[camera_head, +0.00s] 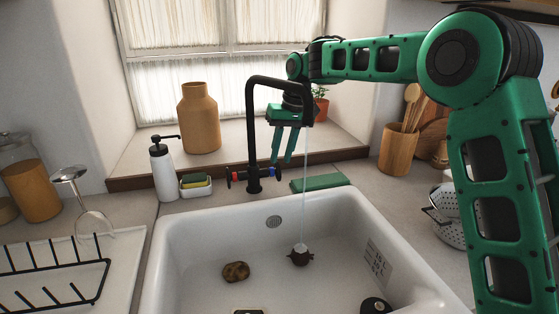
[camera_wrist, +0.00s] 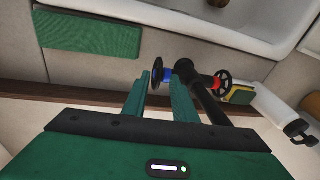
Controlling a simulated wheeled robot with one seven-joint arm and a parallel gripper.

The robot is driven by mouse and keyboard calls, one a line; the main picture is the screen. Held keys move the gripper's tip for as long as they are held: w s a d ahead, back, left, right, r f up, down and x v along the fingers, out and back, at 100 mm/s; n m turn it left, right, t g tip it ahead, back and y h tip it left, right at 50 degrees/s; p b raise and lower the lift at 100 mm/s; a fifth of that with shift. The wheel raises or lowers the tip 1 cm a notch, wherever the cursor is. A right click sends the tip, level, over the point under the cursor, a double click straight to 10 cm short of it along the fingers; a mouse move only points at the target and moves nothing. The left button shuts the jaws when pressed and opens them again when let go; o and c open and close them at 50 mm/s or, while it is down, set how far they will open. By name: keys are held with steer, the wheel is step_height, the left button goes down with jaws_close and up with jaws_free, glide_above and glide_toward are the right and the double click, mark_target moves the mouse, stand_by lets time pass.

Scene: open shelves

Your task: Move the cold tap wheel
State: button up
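The black tap (camera_head: 252,130) stands behind the sink, with a wheel on each side. The cold tap wheel (camera_head: 277,171), marked by a blue collar, is on its right in the head view. In the wrist view the cold wheel (camera_wrist: 157,72) appears between my fingertips. The hot wheel (camera_wrist: 222,79), with a red collar, is on the tap's other side. My green gripper (camera_head: 282,160) points down just above and behind the cold wheel. Its fingers (camera_wrist: 164,74) are apart with a gap between them. I cannot tell whether they touch the wheel. Water runs from the spout.
The white sink (camera_head: 215,230) holds a potato (camera_head: 236,271) and dark items. A sponge dish (camera_head: 196,185) and soap bottle (camera_head: 163,170) stand left. The window sill edge runs close behind the tap.

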steer(key=v, duration=0.9)
